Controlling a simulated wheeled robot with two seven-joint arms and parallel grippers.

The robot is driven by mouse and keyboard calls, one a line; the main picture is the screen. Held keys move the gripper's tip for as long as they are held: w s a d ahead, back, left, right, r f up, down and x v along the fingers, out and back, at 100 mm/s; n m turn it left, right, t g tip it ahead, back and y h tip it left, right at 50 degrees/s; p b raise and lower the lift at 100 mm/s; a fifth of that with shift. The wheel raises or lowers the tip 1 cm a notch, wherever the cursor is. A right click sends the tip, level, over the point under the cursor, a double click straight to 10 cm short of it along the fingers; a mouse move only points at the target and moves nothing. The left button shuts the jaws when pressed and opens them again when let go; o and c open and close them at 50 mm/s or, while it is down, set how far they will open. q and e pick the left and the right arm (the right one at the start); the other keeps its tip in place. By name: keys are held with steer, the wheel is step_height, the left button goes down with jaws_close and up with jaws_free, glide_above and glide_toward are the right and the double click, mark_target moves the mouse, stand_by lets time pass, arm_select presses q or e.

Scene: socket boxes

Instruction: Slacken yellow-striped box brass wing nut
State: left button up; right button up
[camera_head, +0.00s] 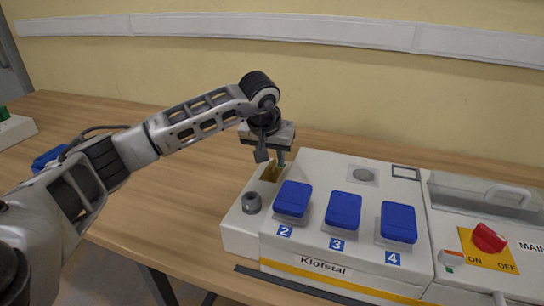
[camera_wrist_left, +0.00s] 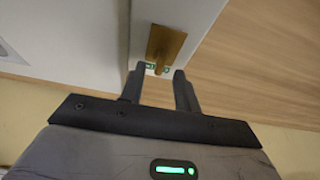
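The yellow-striped box (camera_head: 335,278), labelled Klofstal, is a pale grey box with several blue covers on the wooden table. The brass wing nut (camera_head: 269,173) is at its left back part, partly hidden by my left gripper. In the left wrist view the brass wing nut (camera_wrist_left: 166,46) shows as a flat brass wing just beyond the fingertips. My left gripper (camera_head: 272,157) points down above the nut. It also shows in the left wrist view (camera_wrist_left: 158,71), its two fingers apart with nothing visibly held between them. I cannot tell whether a finger touches the nut. My right gripper is not in view.
A grey round knob (camera_head: 251,203) stands on the box in front of the nut. Numbered blue covers (camera_head: 343,211) are to its right. A red switch (camera_head: 489,237) sits on the neighbouring box at the right. The table (camera_head: 165,215) left of the box is bare.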

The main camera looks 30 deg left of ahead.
arm_select(q)
steer(key=shift+w+f, duration=0.25)
steer(key=shift+f, duration=0.4)
jaws_close()
